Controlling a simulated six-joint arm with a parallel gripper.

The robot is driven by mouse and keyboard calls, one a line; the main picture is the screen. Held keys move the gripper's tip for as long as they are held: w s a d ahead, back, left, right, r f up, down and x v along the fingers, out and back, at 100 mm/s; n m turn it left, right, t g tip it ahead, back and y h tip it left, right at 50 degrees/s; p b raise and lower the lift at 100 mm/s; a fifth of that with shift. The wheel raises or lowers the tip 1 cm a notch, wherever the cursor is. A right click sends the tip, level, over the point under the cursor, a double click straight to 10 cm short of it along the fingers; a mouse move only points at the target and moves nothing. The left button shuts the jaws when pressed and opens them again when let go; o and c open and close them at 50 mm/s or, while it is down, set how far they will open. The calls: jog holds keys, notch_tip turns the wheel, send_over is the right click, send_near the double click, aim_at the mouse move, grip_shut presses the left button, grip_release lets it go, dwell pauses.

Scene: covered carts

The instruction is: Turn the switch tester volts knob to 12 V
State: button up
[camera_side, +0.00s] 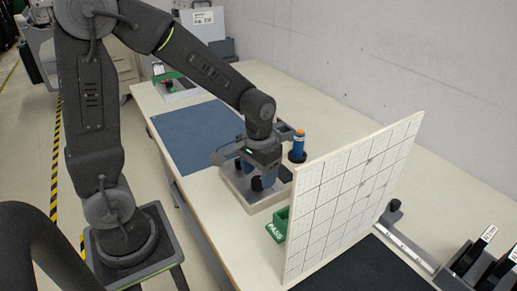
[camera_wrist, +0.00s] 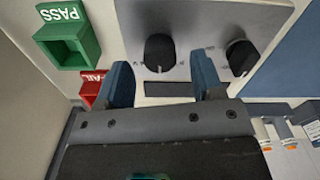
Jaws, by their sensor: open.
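The switch tester (camera_side: 268,203) is a light grey box on the bench, partly hidden behind my gripper. In the wrist view its panel (camera_wrist: 205,18) carries a black knob (camera_wrist: 159,50) in the middle and a second black knob (camera_wrist: 240,57) to the right. The middle knob has a pale pointer mark toward the picture's bottom. The labels are too small to read, so I cannot tell which is the volts knob. My gripper (camera_wrist: 161,64), also in the side view (camera_side: 263,183), is open. Its blue fingers appear on either side of the middle knob; contact is not visible.
A green PASS bin (camera_wrist: 67,52) and a red FAIL bin (camera_wrist: 91,89) stand beside the tester. A white gridded board (camera_side: 345,195) stands upright close by. A blue-and-orange cylinder (camera_side: 299,146) stands behind my gripper. The blue mat (camera_side: 195,133) is clear.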

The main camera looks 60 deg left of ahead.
aim_at(258, 179)
notch_tip(258, 179, up, 12)
jog(key=shift+r, duration=0.25)
dwell(0.3)
jog(key=s+d+r+m+t, duration=0.1)
jog(key=s+t, duration=0.4)
jog(key=s, duration=0.6)
jog(key=shift+d+m+t, duration=0.3)
jog(key=shift+d+m, duration=0.25)
jog(key=shift+m, duration=0.05)
jog(key=shift+s, duration=0.1)
